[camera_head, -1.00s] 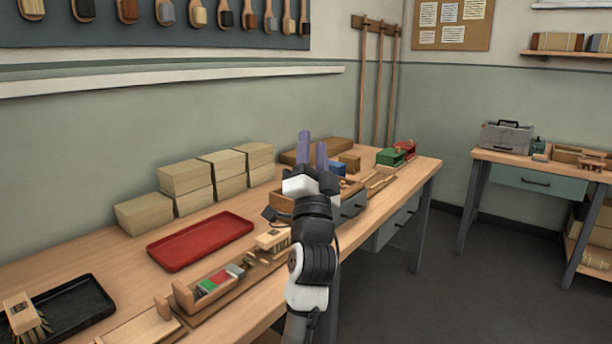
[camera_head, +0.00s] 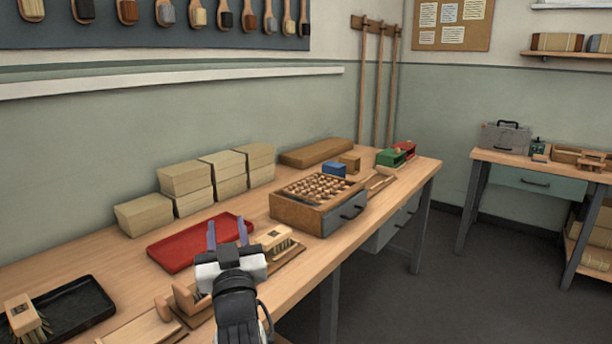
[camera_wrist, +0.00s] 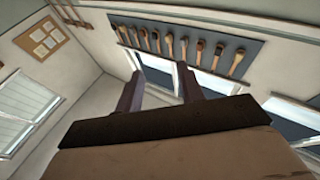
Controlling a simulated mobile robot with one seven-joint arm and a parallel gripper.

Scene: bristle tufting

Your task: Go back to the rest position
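My gripper (camera_head: 227,234) is over the front of the workbench in the head view, its two bluish fingers pointing up and apart with nothing between them. It stands in front of the red tray (camera_head: 184,247) and hides part of that tray.
A brush block with bristles (camera_head: 276,240) is just right of my gripper. A wooden box with a grid top and drawer (camera_head: 318,204) stands farther right. Stacked tan blocks (camera_head: 185,178) line the back. A black tray (camera_head: 75,308) holds a brush (camera_head: 22,314). Floor at right is clear.

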